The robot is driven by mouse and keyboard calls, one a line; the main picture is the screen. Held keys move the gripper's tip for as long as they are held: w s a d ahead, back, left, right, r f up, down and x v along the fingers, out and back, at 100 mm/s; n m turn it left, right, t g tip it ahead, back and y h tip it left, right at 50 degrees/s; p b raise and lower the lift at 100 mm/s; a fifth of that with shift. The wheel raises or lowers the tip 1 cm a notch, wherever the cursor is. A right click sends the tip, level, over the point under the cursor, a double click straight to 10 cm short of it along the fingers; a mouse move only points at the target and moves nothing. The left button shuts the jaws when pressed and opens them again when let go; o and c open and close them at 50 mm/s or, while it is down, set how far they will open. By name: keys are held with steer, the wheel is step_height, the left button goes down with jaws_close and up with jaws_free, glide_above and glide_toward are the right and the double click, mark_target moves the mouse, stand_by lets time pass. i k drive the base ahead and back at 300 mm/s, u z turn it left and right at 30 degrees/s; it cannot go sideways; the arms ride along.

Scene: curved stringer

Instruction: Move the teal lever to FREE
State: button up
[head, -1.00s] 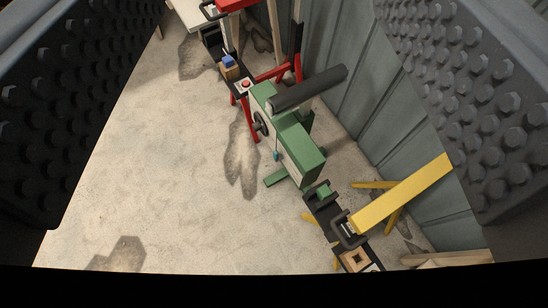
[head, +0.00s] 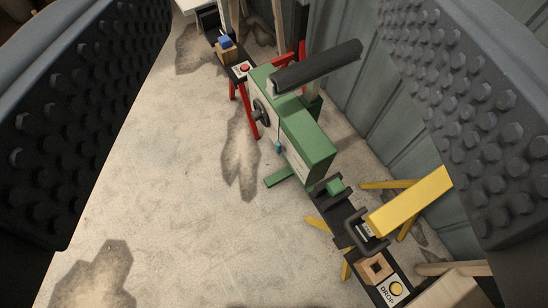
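A small teal lever (head: 278,147) shows on the front side of the green machine (head: 308,145), low and near its middle. Its label and exact position are too small to read. The machine also carries a dark round knob (head: 261,111) on that side and a dark grey cylinder (head: 318,66) on top. My gripper (head: 275,125) frames the view, with one studded finger at the left and one at the right. The fingers are wide apart, with nothing between them close by. The machine and lever are some distance ahead of the gripper.
A black rail with a yellow button marked DROP (head: 396,289) lies at lower right. A grey panelled wall closes the right. The left floor is clear.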

mark_target(279, 150)
steer(key=k, duration=1.25)
steer(key=u, duration=0.45)
steer(key=i, duration=1.6)
steer(key=z, duration=0.65)
